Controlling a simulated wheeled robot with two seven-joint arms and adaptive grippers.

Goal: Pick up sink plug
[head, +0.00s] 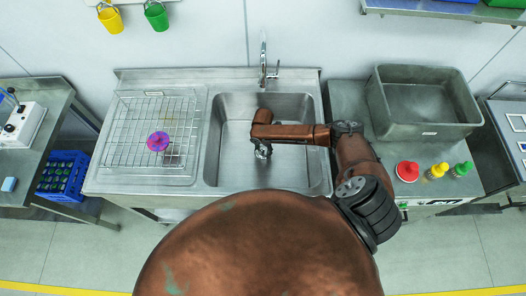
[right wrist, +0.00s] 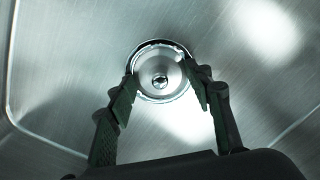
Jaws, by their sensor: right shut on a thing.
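The sink plug (right wrist: 160,80) is a round metal disc with a small knob in its middle, seen in the right wrist view between my right gripper's fingers. My right gripper (right wrist: 163,92) is shut on the plug, one finger on each side of its rim. In the head view my right gripper (head: 262,151) reaches down into the steel sink basin (head: 225,165), and the arm partly covers the plug. I cannot tell whether the plug is clear of the basin floor. My left gripper is not in view.
A wire rack (head: 130,125) with a pink and purple round thing (head: 158,141) lies left of the basin. A tap (head: 264,62) stands behind it. A grey tub (head: 425,132) and red (head: 407,171), yellow (head: 437,171) and green (head: 462,169) objects are at right.

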